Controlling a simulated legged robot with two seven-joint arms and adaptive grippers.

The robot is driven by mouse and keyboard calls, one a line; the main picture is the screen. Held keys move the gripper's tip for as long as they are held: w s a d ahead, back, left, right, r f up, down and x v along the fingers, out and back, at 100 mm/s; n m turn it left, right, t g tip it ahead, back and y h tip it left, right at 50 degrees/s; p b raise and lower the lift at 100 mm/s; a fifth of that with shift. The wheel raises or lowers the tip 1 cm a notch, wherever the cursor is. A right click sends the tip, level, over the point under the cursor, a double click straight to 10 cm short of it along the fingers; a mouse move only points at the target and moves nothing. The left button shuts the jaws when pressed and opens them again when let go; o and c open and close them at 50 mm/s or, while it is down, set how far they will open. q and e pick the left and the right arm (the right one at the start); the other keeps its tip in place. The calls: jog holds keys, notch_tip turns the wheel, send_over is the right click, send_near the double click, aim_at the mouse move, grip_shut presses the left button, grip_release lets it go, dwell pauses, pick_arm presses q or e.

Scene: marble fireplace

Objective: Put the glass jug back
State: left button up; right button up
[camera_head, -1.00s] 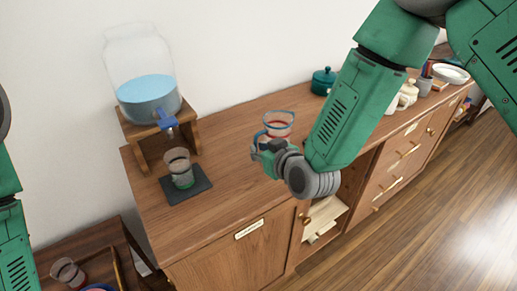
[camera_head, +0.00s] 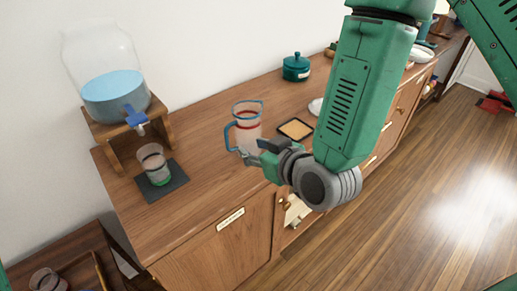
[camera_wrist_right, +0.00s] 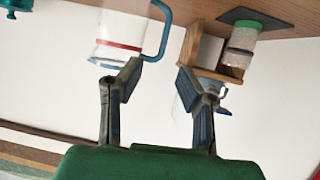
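The glass jug (camera_head: 249,124) has a blue rim, a blue handle and a red band. It looks upright on the wooden cabinet top (camera_head: 205,195), handle toward the left. In the right wrist view the jug (camera_wrist_right: 122,30) appears upside down at the upper left, its handle just beyond my fingers. My right gripper (camera_head: 252,153) is in front of the jug's lower part in the head view. Its fingers (camera_wrist_right: 160,72) are apart with nothing between them; contact with the jug cannot be told. My left gripper is out of view.
A water dispenser (camera_head: 112,90) on a wooden stand is at the left, with a glass (camera_head: 154,165) on a dark mat (camera_head: 172,186). A square tan-topped tray (camera_head: 295,129) lies right of the jug. A teal pot (camera_head: 296,67) stands behind.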

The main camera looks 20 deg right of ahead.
jog(key=s+d+f+m+g+h, duration=0.1)
jog(key=s+d+f+g, duration=0.2)
jog(key=s+f, duration=0.4)
jog(key=s+d+f+m+g+h, duration=0.1)
jog(key=s+d+f+g, duration=0.3)
jog(key=s+f, duration=0.4)
jog(key=s+d+f+m+g+h, duration=0.1)
jog(key=s+d+f+g, duration=0.3)
jog(key=s+f, duration=0.4)
jog(key=s+g, duration=0.1)
jog(key=s, duration=0.2)
jog(key=shift+s+d+h, duration=0.25)
jog(key=shift+s+h, duration=0.1)
jog(key=shift+h, duration=0.05)
jog(key=shift+f, duration=0.1)
